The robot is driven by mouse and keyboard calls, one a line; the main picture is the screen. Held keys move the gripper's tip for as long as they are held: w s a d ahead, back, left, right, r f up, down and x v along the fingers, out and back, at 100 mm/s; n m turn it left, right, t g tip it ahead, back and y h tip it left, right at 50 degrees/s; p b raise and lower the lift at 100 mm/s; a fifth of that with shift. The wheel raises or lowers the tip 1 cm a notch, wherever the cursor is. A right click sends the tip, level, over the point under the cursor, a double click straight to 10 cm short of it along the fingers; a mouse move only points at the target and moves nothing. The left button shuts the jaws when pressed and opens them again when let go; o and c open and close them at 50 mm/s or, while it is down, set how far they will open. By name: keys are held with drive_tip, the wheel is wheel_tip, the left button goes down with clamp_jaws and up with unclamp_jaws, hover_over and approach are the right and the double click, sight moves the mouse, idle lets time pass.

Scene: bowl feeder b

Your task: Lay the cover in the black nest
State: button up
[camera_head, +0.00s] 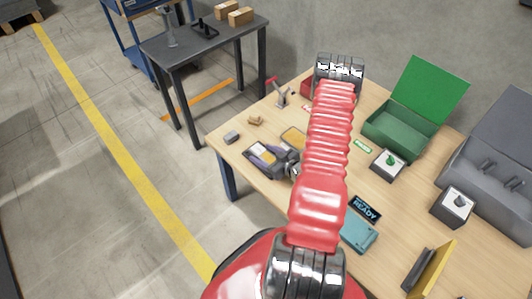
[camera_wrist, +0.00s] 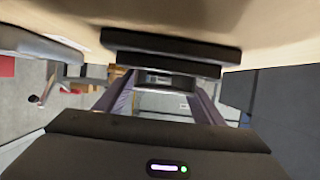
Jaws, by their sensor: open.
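My gripper (camera_head: 263,155) is open, at the left edge of the table in the head view, low over or close to the tabletop. A dark frame-like shape shows around and under its fingers; I cannot tell whether this is the black nest or part of my gripper. In the wrist view my gripper's two purple-grey fingers (camera_wrist: 160,98) stand apart, with dark bars (camera_wrist: 170,45) across beyond them. I cannot identify the cover for sure; a yellow-tan flat piece (camera_head: 293,138) lies just beyond my gripper, partly hidden by my red arm.

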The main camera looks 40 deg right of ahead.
drive_tip(key=shift+r, duration=0.15)
drive_tip(key=v, duration=1.2)
idle(0.5)
drive_tip(key=shift+w, duration=0.1)
